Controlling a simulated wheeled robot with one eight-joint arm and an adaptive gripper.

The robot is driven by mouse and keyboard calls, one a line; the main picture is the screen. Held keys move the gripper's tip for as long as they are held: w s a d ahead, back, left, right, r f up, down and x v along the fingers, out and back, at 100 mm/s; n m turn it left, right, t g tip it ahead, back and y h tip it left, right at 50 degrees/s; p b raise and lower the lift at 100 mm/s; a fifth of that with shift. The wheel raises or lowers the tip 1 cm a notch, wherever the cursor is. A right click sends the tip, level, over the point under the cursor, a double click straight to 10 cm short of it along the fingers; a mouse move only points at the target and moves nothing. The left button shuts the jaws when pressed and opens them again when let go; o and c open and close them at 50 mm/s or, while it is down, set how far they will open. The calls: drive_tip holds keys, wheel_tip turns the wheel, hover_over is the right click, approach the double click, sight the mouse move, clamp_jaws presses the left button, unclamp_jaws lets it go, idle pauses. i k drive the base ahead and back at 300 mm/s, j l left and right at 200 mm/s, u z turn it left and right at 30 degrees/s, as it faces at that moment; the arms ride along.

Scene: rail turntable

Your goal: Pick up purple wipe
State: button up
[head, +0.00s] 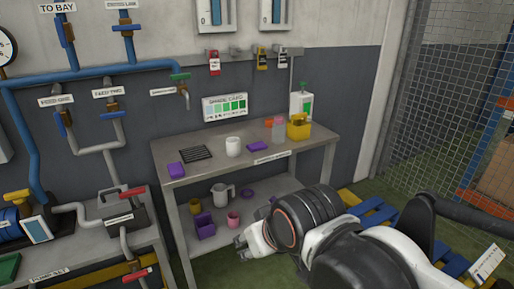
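A flat purple piece (257,146), which looks like a folded wipe, lies on the top of the grey metal table (205,160), right of a white mug (233,147). A second purple piece (176,170), thicker and block-like, lies near the table's left front edge; I cannot tell for sure which one is the wipe. My gripper (240,243) is low in front of the table, below the tabletop and apart from both purple pieces. It is small in the picture, so I cannot tell whether its fingers are open or shut.
A black rack (196,153) lies on the tabletop. A yellow caddy (298,128), a clear bottle (278,131) and a white dispenser (301,104) stand at its right. The lower shelf holds a white jug (222,194), a pink cup (233,219) and a purple bin (204,225).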

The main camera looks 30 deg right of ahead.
sight(260, 146)
drive_tip(key=i+l+z, duration=0.15)
drive_tip(key=i+l, duration=0.2)
drive_tip(key=i+l+z, duration=0.15)
drive_tip(key=i+l, duration=0.15)
drive_tip(key=i, duration=0.2)
drive_tip(key=i+l+z, duration=0.15)
drive_tip(key=i, duration=0.3)
drive_tip(key=i+l+z, duration=0.15)
drive_tip(key=i+l, duration=0.15)
drive_tip(key=i, duration=0.15)
drive_tip(key=k+l+u, duration=0.05)
